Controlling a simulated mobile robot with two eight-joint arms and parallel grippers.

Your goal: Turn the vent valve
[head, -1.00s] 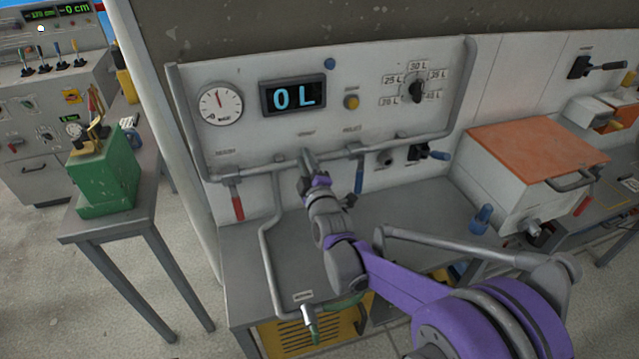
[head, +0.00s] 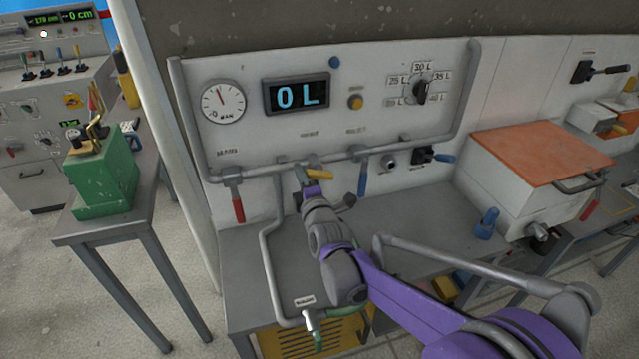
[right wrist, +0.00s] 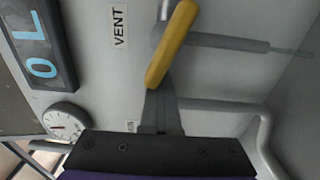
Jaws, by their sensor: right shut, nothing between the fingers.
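The vent valve's yellow handle (head: 319,174) points right, nearly level along the grey pipe, in the head view. In the right wrist view the yellow handle (right wrist: 172,45) lies just beyond the fingertips, beside a VENT label (right wrist: 118,27). My right gripper (head: 302,175) is shut and empty, just left of and in front of the handle. Its fingers (right wrist: 160,105) overlap the handle's near end in the wrist view; I cannot tell whether they touch it. My left gripper is out of view.
A red lever (head: 238,210) and a blue lever (head: 362,182) hang down from the same pipe. The display (head: 296,95) reads 0 L, beside a round gauge (head: 222,102). A white box with an orange lid (head: 540,150) stands at right. The bench top (head: 420,205) has free room.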

